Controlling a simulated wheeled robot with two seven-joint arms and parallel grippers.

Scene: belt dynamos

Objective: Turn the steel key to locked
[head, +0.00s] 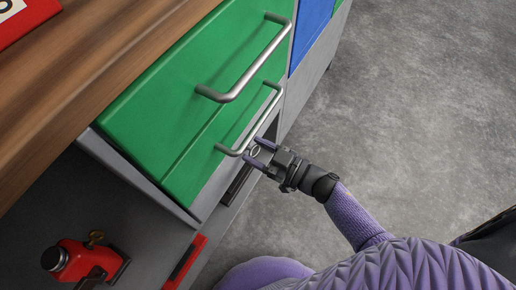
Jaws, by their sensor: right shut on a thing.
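The steel key (255,150) shows as a small ring-shaped metal bow beside the lower green drawer. My right gripper (259,154) reaches in from the lower right and is shut on the key, with a finger on either side of the bow. The key's shaft and the lock are hidden behind the fingers and the drawer handle, so its turn angle cannot be read. My left gripper is not in view.
Green drawers (165,125) carry an upper bar handle (250,68) and a lower bar handle (258,122), which is close to my right fingers. A wooden top (90,75) lies above. A red device (85,262) stands at lower left. Grey floor (430,110) is clear at right.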

